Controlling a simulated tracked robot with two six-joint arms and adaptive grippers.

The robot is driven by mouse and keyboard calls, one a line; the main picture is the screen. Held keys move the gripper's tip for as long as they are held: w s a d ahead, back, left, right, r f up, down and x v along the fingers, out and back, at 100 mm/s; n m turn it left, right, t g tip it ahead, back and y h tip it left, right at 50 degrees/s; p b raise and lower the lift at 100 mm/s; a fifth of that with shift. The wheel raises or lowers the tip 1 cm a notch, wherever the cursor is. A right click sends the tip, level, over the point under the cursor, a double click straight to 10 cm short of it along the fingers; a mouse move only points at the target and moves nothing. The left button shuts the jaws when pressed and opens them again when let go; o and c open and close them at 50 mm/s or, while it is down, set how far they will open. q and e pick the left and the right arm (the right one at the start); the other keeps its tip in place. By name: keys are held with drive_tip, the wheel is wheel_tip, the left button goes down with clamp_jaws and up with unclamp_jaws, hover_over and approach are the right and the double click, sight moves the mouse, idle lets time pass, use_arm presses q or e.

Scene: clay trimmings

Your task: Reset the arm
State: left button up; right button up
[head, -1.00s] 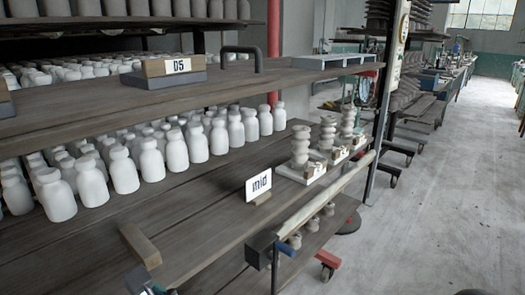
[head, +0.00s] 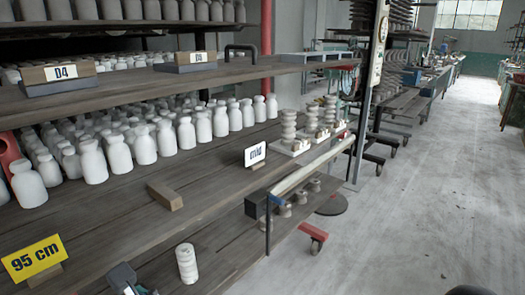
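A grey and dark part with a teal edge (head: 125,279), likely of my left arm or gripper, shows at the bottom left edge in the head view. It is cut off by the frame, and no fingertips can be made out. A dark rounded piece (head: 470,291) shows at the bottom right edge over the floor. It may be part of my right arm; no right gripper fingers show. I see nothing held.
Wooden shelves (head: 110,215) with rows of white bottles (head: 143,147) fill the left. A ribbed white cylinder (head: 186,263) stands low, near a yellow "95 cm" sign (head: 33,259). A wooden block (head: 165,196) lies mid-shelf. Stacked clay pieces (head: 288,128) stand farther along. Floor (head: 440,190) at right is clear.

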use_arm(q)
drive_tip(key=w+a+f+m+g, duration=0.1)
drive_tip(key=w+a+f+m, duration=0.25)
drive_tip(key=f, duration=0.35)
drive_tip(key=w+a+f+m+y, duration=0.1)
drive_tip(key=w+a+f+m, duration=0.1)
drive_tip(key=a+f, duration=0.35)
drive_tip(key=w+a+f+m+g, duration=0.1)
drive_tip(key=w+a+f+m, duration=0.15)
drive_tip(key=f, duration=0.65)
wheel_tip(320, 180, down, 13)
drive_tip(key=d+m+h, duration=0.1)
drive_tip(key=m+h, duration=0.3)
drive_tip(key=m, duration=0.4)
drive_tip(key=s+d+f+m+g+h, duration=0.2)
drive_tip(key=s+d+f+m+h, duration=0.5)
drive_tip(key=d+f+m, duration=0.6)
drive_tip(key=s+d+r+m+g+h, duration=0.1)
drive_tip(key=s+d+m+g+h, duration=0.35)
drive_tip(key=m, duration=1.05)
wheel_tip(320, 180, up, 16)
drive_tip(key=s+d+t+p, duration=0.1)
drive_tip(key=s+p, duration=0.1)
drive_tip(key=p, duration=1.3)
drive_tip(key=shift+s+d+p, duration=0.3)
drive_tip(key=shift+p, duration=0.05)
